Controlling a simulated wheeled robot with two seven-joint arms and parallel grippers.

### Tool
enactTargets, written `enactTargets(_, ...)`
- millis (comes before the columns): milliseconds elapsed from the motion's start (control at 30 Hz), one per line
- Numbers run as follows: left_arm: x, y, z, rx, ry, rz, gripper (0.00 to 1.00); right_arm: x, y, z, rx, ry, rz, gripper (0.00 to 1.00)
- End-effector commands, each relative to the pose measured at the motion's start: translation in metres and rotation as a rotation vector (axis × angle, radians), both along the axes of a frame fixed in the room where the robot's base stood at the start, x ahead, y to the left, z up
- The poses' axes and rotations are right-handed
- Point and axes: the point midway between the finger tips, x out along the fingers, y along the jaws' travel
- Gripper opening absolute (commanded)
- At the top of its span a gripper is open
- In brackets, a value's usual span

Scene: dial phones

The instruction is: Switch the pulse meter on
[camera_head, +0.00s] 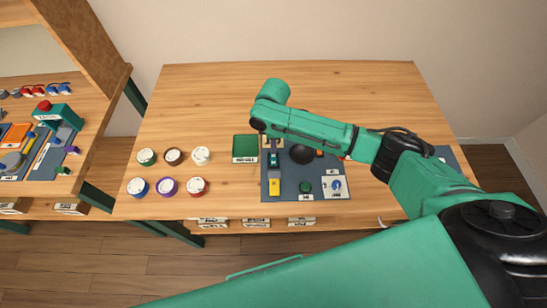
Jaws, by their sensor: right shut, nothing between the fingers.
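A blue-grey board (290,190) on the wooden table carries several small devices. The labels are too small to read, so I cannot tell which device is the pulse meter. My right arm reaches in from the right over the board and hides its back part. My right gripper (273,158) points down over the board's left side, behind the yellow block, shut and empty. I cannot tell whether it touches anything. My left gripper is out of view.
Several round, coloured-rim pieces (167,187) stand in two rows on the table's left. A green square tray (245,148) lies just left of the board. The table's back (210,95) is clear. A shelf unit (95,100) with more devices stands at the far left.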

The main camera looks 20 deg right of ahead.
Motion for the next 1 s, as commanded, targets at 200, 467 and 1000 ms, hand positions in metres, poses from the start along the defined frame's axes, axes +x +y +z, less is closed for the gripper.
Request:
enactTargets(200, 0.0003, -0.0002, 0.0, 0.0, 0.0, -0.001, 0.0, 0.0, 0.0, 0.0, 0.0, 0.0, 0.0, 0.0)
enactTargets(467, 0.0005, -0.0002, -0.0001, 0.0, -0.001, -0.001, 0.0, 0.0, 0.0, -0.0001, 0.0, 0.0, 0.0, 0.0)
enactTargets(1000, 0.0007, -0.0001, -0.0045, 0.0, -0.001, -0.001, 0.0, -0.0001, 0.0, -0.008, 0.0, 0.001, 0.0, 0.0)
